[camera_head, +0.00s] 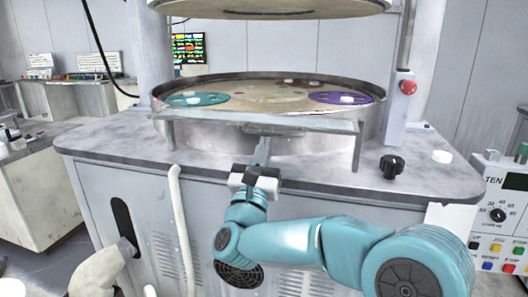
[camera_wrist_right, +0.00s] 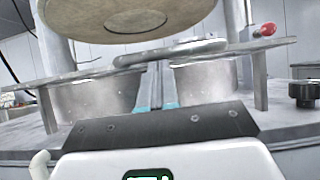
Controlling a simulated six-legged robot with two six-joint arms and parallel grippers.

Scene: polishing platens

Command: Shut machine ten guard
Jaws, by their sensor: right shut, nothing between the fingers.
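The machine marked TEN has a round metal basin (camera_head: 370,125) with a platen (camera_head: 270,97) inside. A grey flat guard bar (camera_head: 205,121) on legs stands across the basin's front, and a rounded handle (camera_head: 272,130) shows at its middle. In the right wrist view the guard bar (camera_wrist_right: 265,46) crosses above the basin, with the handle (camera_wrist_right: 135,60) at its edge. My right gripper (camera_head: 264,143) is shut and empty, its fingertips (camera_wrist_right: 156,66) just below the handle; I cannot tell if they touch. My left gripper is not in view.
A round upper plate (camera_head: 270,8) hangs above the platen. A red button (camera_head: 408,87) is on the right post. A black knob (camera_head: 392,166) and white puck (camera_head: 442,157) sit on the right deck. The TEN control box (camera_head: 500,215) stands far right. A pale hose (camera_head: 180,215) runs down the front.

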